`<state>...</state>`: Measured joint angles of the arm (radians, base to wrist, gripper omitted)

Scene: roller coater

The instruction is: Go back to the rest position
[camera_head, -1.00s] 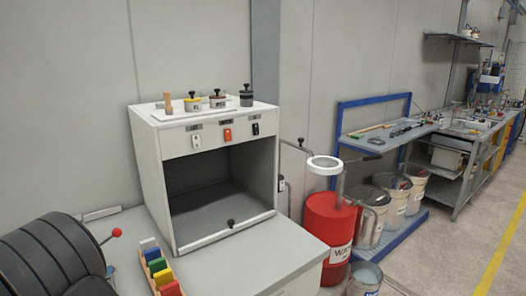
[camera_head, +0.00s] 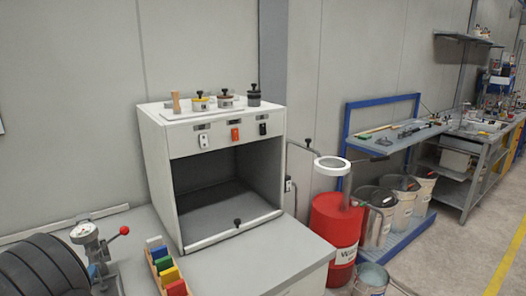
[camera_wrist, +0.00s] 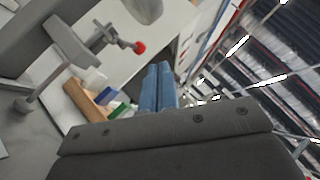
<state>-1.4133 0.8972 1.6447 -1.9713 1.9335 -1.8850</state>
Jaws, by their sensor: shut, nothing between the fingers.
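My gripper (camera_wrist: 157,85) shows in the wrist view, its two blue fingers side by side and closed together with nothing between them. It is not in the head view. In the wrist view, a wooden rack with coloured blocks (camera_wrist: 88,100) lies left of the fingers, partly hidden by the gripper body. The same rack (camera_head: 153,268) stands on the bench in the head view, holding white, blue, green, yellow and red blocks.
A white open-front cabinet (camera_head: 160,170) stands on the bench (camera_head: 245,255), with pots on top. A gauge-like device with a red-knobbed lever (camera_head: 88,235) and dark rollers (camera_head: 45,265) are at left. A red drum (camera_head: 335,225) and buckets stand to the right.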

